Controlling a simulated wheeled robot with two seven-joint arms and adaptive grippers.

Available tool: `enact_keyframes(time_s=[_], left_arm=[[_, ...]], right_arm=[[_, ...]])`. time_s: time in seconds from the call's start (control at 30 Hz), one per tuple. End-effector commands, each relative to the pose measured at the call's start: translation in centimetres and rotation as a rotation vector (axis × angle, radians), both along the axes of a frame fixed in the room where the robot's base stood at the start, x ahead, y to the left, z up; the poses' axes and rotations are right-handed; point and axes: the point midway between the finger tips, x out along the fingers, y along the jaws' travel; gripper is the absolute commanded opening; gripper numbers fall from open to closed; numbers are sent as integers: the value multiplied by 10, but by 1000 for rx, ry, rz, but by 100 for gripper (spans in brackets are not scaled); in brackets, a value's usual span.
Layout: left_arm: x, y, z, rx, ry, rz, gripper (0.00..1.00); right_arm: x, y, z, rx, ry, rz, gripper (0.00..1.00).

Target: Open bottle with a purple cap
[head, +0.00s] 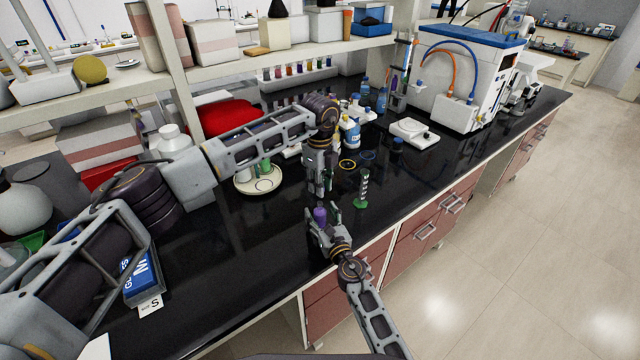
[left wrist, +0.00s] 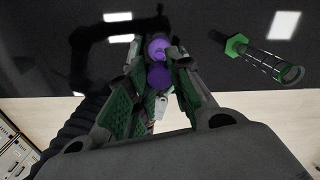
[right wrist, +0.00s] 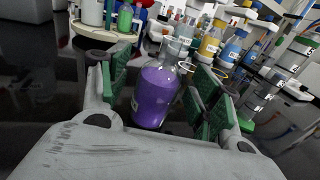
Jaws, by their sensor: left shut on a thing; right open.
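The bottle (head: 320,215) with purple contents stands on the black bench near its front edge. In the right wrist view the clear-necked bottle (right wrist: 155,97) sits between the open fingers of my right gripper (right wrist: 160,90), with a gap beside it; its neck looks bare. My right gripper (head: 323,222) comes in from the front edge. My left gripper (head: 319,190) points down just above the bottle. In the left wrist view a light purple disc, apparently the purple cap (left wrist: 158,46), is between its fingertips, and darker purple shows beside it (left wrist: 160,76).
A green-based glass cylinder (head: 363,188) stands close to the right. A round cream tray (head: 258,186) with small bottles is to the left. Blue and white bottles (head: 350,132) and a white balance (head: 415,131) stand behind.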

Motion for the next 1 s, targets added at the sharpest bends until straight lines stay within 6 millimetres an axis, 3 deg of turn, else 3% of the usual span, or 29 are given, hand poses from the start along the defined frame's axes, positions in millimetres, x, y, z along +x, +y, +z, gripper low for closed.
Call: enact_keyframes(time_s=[0.37, 1.0], left_arm=[[0, 0, 0, 0, 0, 0, 0], [0, 0, 0, 0, 0, 0, 0]], right_arm=[[-11, -4, -1, 0, 1, 0, 64], [-65, -25, -1, -3, 0, 0, 64]])
